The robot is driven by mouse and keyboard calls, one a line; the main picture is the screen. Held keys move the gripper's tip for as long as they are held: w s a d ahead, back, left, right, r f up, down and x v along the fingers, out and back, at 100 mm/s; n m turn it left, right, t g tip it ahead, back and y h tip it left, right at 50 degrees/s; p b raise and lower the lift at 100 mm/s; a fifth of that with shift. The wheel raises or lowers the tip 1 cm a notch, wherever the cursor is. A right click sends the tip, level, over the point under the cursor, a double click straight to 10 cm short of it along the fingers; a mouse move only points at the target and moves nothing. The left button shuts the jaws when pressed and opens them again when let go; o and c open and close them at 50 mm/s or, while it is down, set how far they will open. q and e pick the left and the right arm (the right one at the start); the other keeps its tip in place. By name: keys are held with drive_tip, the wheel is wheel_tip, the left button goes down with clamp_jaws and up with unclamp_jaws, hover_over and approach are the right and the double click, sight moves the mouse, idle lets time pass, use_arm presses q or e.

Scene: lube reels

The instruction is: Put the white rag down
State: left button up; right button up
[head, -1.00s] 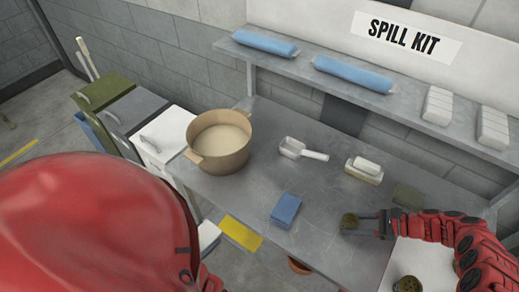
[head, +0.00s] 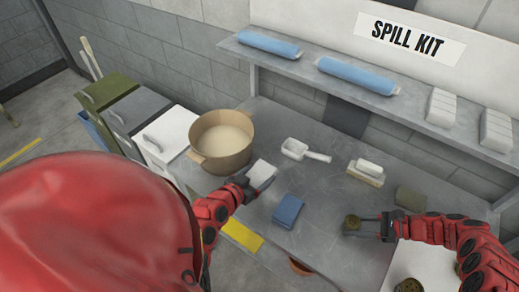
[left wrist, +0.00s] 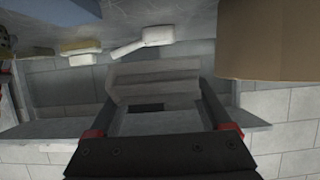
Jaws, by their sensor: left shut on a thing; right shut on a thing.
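The white rag (head: 262,174) is a folded pale block held in my left gripper (head: 249,183), over the grey table (head: 330,185) just right of the tan pot. In the left wrist view the rag (left wrist: 155,80) sits between the two fingers. I cannot tell whether it touches the tabletop. My right gripper (head: 364,226) is shut on a small round brownish-olive thing (head: 351,222) at the right front of the table.
The tan pot (head: 213,158) stands close left of the rag. A white scoop (head: 296,149), a blue folded cloth (head: 287,210), a white block on a cream base (head: 366,173) and an olive pad (head: 410,199) lie on the table. A shelf (head: 330,87) runs behind.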

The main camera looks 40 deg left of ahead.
sight(260, 184)
use_arm(q)
drive_tip(key=shift+a+f, duration=0.1)
drive_tip(key=shift+f, duration=0.95)
drive_tip(key=f, duration=0.2)
drive_tip(key=shift+d+f, duration=0.25)
drive_tip(key=shift+f, duration=2.65)
drive_tip(key=o, duration=1.2)
drive_tip(key=shift+f, duration=0.1)
drive_tip(key=shift+c, duration=0.2)
drive_tip(key=v, duration=1.1)
drive_tip(key=shift+a, duration=0.15)
drive_tip(key=shift+s+r, duration=0.35)
drive_tip(key=shift+s, duration=0.05)
